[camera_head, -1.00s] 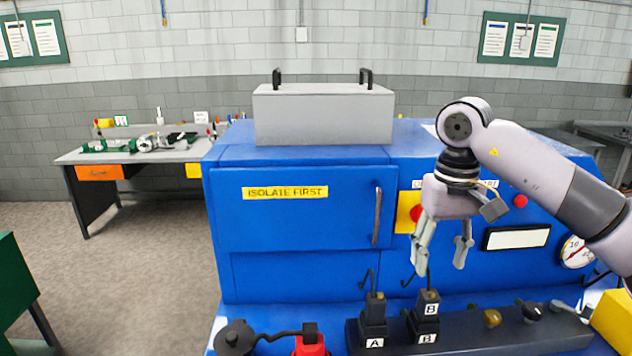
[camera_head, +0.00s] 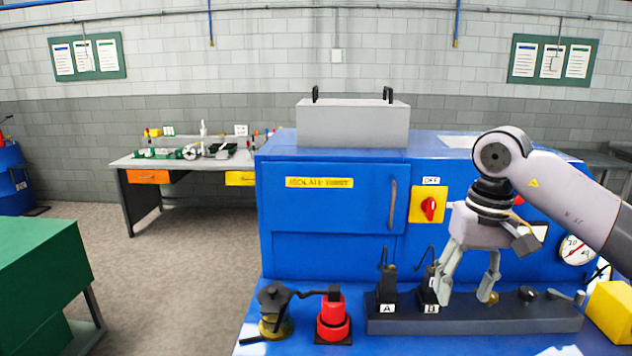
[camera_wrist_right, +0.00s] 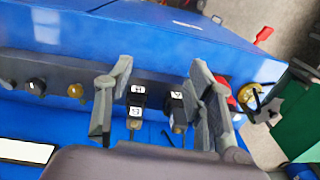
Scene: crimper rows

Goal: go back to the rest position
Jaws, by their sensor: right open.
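My right gripper (camera_head: 468,284) is open and empty in the head view, its fingers pointing down in front of the blue machine (camera_head: 330,215). It hangs over or in front of the dark rail (camera_head: 480,318), just right of the black connector marked B (camera_head: 431,300). The connector marked A (camera_head: 388,298) stands left of B. In the right wrist view the open fingers (camera_wrist_right: 160,100) spread on either side of the two labelled connectors (camera_wrist_right: 137,98), with nothing held. I cannot tell the exact gap to them. My left gripper is not in view.
A red and black part (camera_head: 333,318) and a brass part with a black top (camera_head: 275,312) stand left of the rail. A yellow block (camera_head: 612,310) is at the right. A red rotary switch on a yellow plate (camera_head: 429,207) reads OFF. Open floor lies left.

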